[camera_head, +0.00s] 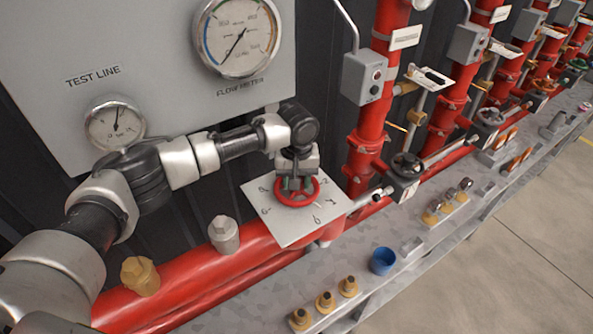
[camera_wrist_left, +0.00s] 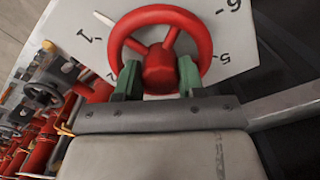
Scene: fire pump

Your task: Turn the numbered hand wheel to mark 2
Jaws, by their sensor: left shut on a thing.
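The red hand wheel (camera_head: 311,196) sits on a white square plate (camera_head: 284,230) printed with numbers around it. In the left wrist view the wheel (camera_wrist_left: 200,30) shows with marks 1, 2, 5 and 6 on the plate (camera_wrist_left: 262,50). A short white pointer (camera_wrist_left: 104,19) sticks out from the rim close to mark 1, on the side away from mark 2. My left gripper (camera_head: 296,184) is above the wheel; in the wrist view its green fingers (camera_wrist_left: 160,78) are shut on the wheel, one each side of the hub. They hide part of the rim. My right gripper is not in view.
A grey panel (camera_head: 110,45) with a flow meter (camera_head: 236,38) and a smaller gauge (camera_head: 115,126) stands behind my arm. Red pipes run below and right. A blue cup (camera_head: 382,261) and several brass fittings (camera_head: 325,302) stand on the grey ledge (camera_head: 345,285).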

